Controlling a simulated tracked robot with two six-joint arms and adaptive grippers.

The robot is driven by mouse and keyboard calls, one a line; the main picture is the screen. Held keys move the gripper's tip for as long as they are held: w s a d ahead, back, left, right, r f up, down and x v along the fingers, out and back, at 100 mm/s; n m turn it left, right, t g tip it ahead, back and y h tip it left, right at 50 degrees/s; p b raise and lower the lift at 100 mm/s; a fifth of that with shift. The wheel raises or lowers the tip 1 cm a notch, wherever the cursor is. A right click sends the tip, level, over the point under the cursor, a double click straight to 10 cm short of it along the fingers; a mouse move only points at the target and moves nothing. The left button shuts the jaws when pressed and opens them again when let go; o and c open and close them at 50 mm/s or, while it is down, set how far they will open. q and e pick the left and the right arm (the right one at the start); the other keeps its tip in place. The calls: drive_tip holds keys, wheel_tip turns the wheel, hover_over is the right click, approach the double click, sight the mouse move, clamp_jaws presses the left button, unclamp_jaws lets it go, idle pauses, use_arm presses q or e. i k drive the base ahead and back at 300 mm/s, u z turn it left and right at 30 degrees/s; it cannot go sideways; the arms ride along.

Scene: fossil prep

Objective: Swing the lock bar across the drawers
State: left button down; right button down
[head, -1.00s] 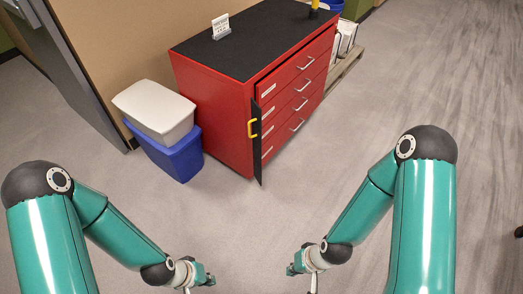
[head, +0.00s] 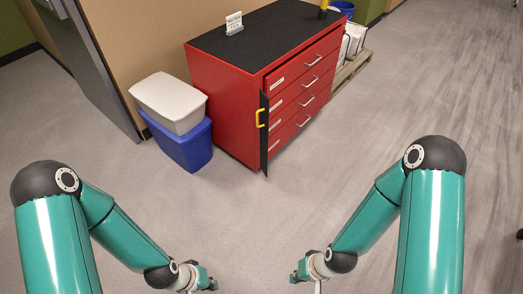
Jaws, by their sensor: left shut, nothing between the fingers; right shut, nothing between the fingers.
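The red drawer cabinet (head: 228,108) stands ahead, with a black top and several drawers (head: 305,92) with silver handles on its right-hand face. The black lock bar (head: 264,148) stands upright at the cabinet's near front corner, swung out from the drawer faces. My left gripper (head: 210,284) is low in the picture, shut and empty, well short of the cabinet. My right gripper (head: 294,277) is also low, shut and empty, apart from the bar. The grippers' lower parts are cut off by the picture edge.
A blue bin (head: 186,150) with a whitish lid (head: 168,102) stands left of the cabinet. A small sign (head: 234,23) and a yellow object (head: 323,8) are on the cabinet top. A pallet (head: 350,68) with white items lies behind. The floor in front is clear.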

sight(264, 110)
drive_tip(key=z, duration=0.5)
drive_tip(key=i, duration=1.4)
drive_tip(key=u, duration=0.45)
drive_tip(key=k, duration=0.6)
drive_tip(key=u, duration=0.45)
drive_tip(key=i, duration=1.25)
drive_tip(key=u, duration=0.35)
